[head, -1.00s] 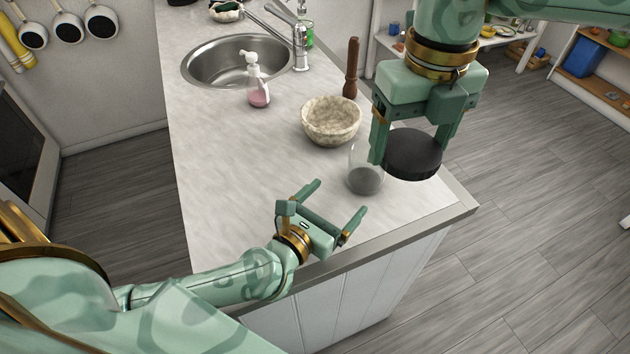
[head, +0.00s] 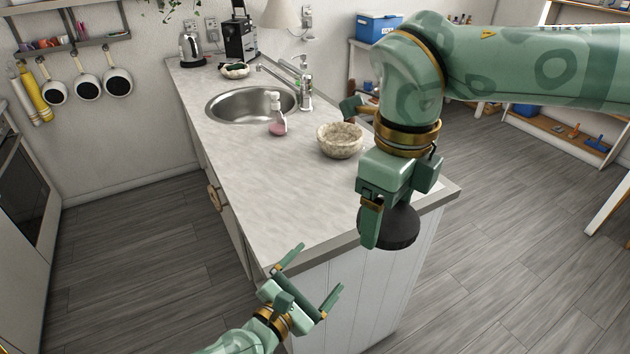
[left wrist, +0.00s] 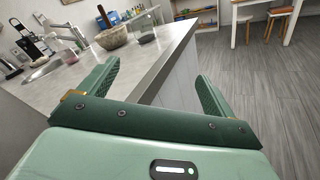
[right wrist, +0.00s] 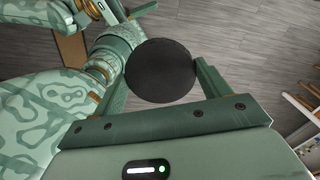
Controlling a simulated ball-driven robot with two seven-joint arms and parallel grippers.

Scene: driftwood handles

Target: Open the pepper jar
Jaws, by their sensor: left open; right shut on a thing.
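My right gripper (head: 388,236) is shut on a round black lid (head: 398,229), held in the air near the counter's front right corner. In the right wrist view the lid (right wrist: 160,72) sits between the two fingers (right wrist: 158,78). The pepper jar (left wrist: 146,37), a clear glass jar with dark contents, stands on the counter in the left wrist view, apart from the lid. In the head view my right arm and gripper hide the jar. My left gripper (head: 314,274) is open and empty, off the counter's front edge; its spread fingers (left wrist: 157,75) show in the left wrist view.
A pink soap bottle (head: 276,116) stands by the sink (head: 235,103). The counter's front left part is clear, and open floor lies to the right.

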